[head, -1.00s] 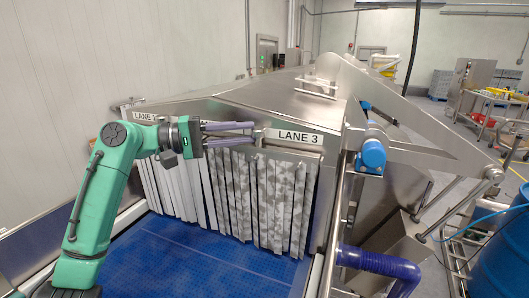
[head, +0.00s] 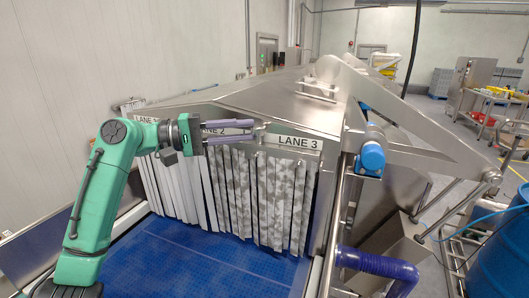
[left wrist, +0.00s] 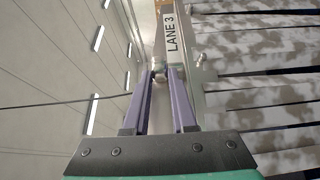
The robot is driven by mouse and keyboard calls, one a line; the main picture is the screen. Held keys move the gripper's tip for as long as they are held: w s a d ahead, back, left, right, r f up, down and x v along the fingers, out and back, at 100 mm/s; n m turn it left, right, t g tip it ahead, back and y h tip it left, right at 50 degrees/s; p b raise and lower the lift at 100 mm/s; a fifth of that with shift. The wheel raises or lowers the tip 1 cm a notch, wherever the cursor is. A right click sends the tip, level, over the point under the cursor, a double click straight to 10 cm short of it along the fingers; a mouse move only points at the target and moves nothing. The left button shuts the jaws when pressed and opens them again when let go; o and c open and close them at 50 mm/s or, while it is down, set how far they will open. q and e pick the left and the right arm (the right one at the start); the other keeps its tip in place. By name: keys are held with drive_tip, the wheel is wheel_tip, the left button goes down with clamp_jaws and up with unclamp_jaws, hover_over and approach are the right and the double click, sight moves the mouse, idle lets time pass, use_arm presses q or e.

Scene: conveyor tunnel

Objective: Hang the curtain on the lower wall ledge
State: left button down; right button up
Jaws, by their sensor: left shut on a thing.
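The curtain (head: 283,205), grey-and-white mottled strips, hangs below the LANE 3 sign at the tunnel mouth. Its strips also show at the right of the left wrist view (left wrist: 255,95). My left gripper (head: 256,131) is at the upper left end of the curtain's metal top bar, with its purple fingers pointing right. In the left wrist view my left gripper (left wrist: 159,72) is shut on a small end piece of the curtain, by the metal plate. I cannot clearly tell the lower wall ledge from the bar, or whether they touch. My right gripper is not in view.
Plain white strips (head: 172,190) hang to the left, behind my arm. The blue conveyor belt (head: 200,255) below is clear.

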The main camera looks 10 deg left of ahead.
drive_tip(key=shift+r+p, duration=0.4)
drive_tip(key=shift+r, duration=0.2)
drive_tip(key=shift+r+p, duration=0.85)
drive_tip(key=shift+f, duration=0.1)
